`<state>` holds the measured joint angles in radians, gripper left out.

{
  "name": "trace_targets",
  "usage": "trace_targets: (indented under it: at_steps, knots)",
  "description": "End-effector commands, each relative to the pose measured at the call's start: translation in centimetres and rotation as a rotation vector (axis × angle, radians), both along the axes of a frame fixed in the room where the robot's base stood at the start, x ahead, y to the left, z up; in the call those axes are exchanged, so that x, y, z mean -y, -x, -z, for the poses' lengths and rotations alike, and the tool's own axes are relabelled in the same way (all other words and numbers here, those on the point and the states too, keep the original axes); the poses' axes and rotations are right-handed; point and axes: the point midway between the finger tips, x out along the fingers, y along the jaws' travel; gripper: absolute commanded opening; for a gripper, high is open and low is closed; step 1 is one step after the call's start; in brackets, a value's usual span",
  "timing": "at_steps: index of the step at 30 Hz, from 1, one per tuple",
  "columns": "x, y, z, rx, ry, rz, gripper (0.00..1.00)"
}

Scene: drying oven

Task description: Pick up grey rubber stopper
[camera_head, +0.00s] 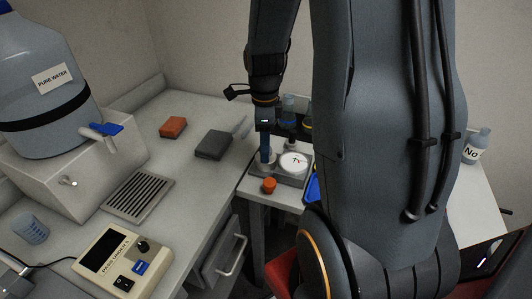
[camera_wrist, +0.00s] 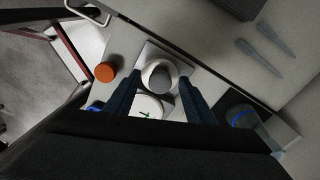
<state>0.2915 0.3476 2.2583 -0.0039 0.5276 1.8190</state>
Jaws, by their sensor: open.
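My gripper (camera_head: 265,152) points down over a small metal tray (camera_head: 284,180). In the wrist view its two dark blue fingers stand apart, one on each side of a round pale grey, ring-like piece (camera_wrist: 160,75). I cannot tell for sure whether this piece is the grey rubber stopper, or whether the fingers touch it. Nothing is visibly clamped. A white round dial (camera_head: 293,162) lies right beside the gripper; it also shows in the wrist view (camera_wrist: 147,107), partly hidden by my gripper body. An orange stopper (camera_head: 269,185) sits close by, also in the wrist view (camera_wrist: 105,72).
Bottles (camera_head: 288,108) stand behind the gripper; a blue-banded vessel (camera_wrist: 240,117) is near the right finger. On the left bench are an orange block (camera_head: 173,127), a dark grey block (camera_head: 213,145) and a control box (camera_head: 115,252). A drawer handle (camera_head: 232,257) juts out in front.

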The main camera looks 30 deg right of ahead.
Motion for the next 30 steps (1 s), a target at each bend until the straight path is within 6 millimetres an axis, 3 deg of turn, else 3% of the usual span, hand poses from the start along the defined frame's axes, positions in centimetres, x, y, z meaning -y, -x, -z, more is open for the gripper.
trace_targets:
  at_steps: [4,11,14,23,30]
  knots:
    - [0.0,0.0,0.0,0.000,0.000,0.000,0.46]
    - [0.0,0.0,0.0,0.000,0.000,0.000,0.07]
    - [0.0,0.0,0.0,-0.001,-0.001,0.000,0.02]
    - [0.0,-0.1,-1.0,0.002,0.001,0.000,0.02]
    - [0.0,-0.2,-4.8,0.006,0.001,0.000,0.02]
